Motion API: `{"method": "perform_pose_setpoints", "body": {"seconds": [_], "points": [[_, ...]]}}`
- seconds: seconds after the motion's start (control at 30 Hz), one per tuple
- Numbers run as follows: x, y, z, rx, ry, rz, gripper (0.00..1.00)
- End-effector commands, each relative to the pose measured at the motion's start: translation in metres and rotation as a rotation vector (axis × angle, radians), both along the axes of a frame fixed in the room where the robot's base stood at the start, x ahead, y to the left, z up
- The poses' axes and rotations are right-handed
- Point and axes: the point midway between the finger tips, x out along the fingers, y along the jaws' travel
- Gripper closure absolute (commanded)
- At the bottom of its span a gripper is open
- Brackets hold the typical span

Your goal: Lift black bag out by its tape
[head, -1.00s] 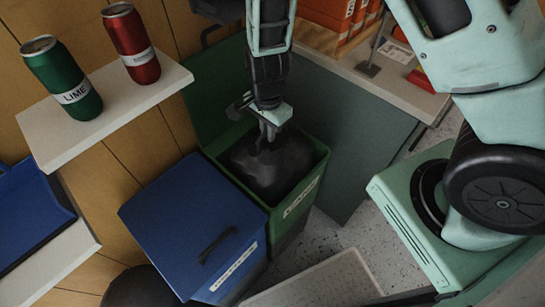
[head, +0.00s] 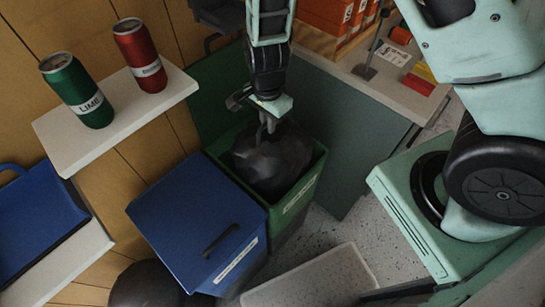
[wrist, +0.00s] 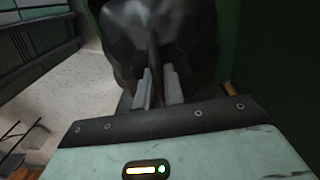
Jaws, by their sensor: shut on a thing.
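The black bag (head: 272,161) sits in the mouth of the open green bin (head: 306,187), its top bulging near the rim. My gripper (head: 267,121) is directly above the bag, pointing down, with its fingers at the bag's gathered top. In the wrist view my gripper (wrist: 157,88) is shut on a narrow dark strip running up to the bag (wrist: 160,40), which looks like its tape. The bag's lower part is hidden inside the bin.
A blue lidded bin (head: 195,220) stands against the green bin's left. A shelf (head: 120,115) holds a green can (head: 76,90) and a red can (head: 140,55). A grey-green cabinet (head: 340,130) stands close right. A pale tray (head: 315,280) lies on the floor in front.

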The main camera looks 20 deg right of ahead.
Motion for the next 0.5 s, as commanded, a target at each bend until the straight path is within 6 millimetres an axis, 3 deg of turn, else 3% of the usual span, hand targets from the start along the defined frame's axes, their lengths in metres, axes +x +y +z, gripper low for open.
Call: {"method": "perform_pose_setpoints", "body": {"seconds": [0.5], "points": [[0.000,0.000,0.042,0.000,-0.001,0.000,1.00]]}}
